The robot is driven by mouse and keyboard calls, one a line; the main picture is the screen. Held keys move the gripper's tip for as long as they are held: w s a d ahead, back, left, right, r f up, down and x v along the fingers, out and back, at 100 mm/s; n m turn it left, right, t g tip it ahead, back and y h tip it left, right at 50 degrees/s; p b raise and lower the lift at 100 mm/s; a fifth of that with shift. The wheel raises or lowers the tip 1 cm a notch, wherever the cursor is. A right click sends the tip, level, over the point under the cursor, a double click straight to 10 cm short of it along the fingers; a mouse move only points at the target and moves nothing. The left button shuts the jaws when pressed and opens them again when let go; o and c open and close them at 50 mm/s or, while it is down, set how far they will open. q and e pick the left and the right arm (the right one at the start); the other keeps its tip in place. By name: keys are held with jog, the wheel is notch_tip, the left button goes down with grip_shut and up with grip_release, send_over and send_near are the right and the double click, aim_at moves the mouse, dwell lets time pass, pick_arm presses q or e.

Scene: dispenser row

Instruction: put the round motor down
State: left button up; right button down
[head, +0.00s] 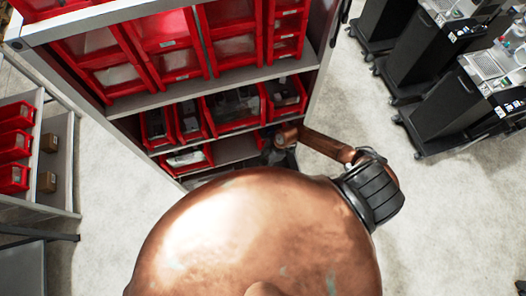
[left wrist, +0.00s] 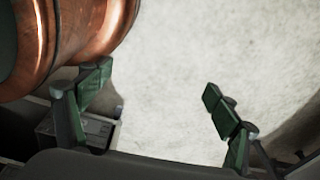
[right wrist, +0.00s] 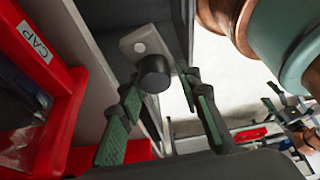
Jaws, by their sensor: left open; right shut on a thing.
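In the right wrist view, the round motor (right wrist: 154,74) shows as a dark, short cylinder against a light grey plate-like part with a pale round spot. My right gripper (right wrist: 160,84) has its green-padded fingers on either side of the motor and is shut on it. In the head view my right arm reaches to the lower shelf level of the rack, where the gripper is small and dark and the motor cannot be made out. My left gripper (left wrist: 158,82) is open and empty above pale floor, away from the rack.
A grey rack (head: 222,85) holds several red bins. A red bin labelled CAP (right wrist: 60,75) is close on the left of my right gripper. Black carts (head: 440,100) stand at the right. Another shelf (head: 60,165) stands at the left. Open floor lies between.

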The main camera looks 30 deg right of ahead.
jog(key=f+b, duration=0.4)
jog(key=shift+s+d+f, duration=0.1)
jog(key=shift+s+f, duration=0.1)
notch_tip(320, 180, down, 19)
jog(key=b, duration=2.1)
jog(key=shift+f+b, duration=0.55)
jog(key=shift+b, duration=0.2)
notch_tip(320, 180, down, 4)
jog(key=b, duration=0.3)
jog(key=shift+r+b, duration=0.25)
jog(key=shift+b, duration=0.05)
pick_arm(q)
jog(key=s+f, duration=0.3)
jog(key=f, duration=1.2)
jog(key=s+f+g, duration=0.1)
jog(key=s+f, duration=0.2)
jog(key=f, duration=1.2)
jog(key=shift+s+f, duration=0.2)
jog(key=shift+f, duration=0.1)
pick_arm(e)
jog(key=shift+w+r, duration=0.1)
jog(key=shift+r, duration=0.1)
